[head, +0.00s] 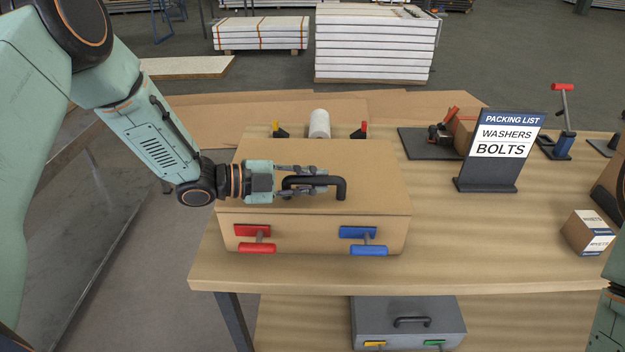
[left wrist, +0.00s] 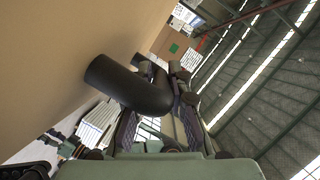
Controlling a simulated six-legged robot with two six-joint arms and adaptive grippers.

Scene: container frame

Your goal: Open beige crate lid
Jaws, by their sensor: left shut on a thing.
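The beige crate (head: 310,236) stands on the wooden table, and its lid (head: 375,160) appears to lie closed on it. A black bar handle (head: 341,188) is fixed on the lid. A red latch (head: 257,248) and a blue latch (head: 368,250) are on the crate's front. My left gripper (head: 318,181) reaches in from the left and is shut on the handle. The left wrist view shows the dark handle (left wrist: 125,87) between the fingers, beside the beige lid surface (left wrist: 60,70). My right gripper is out of view.
A packing list sign (head: 487,150) stands right of the crate, with a small carton (head: 588,233) farther right. A white roll (head: 319,124) stands behind the crate. A grey case (head: 408,325) sits on the lower shelf. Tabletop between crate and carton is clear.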

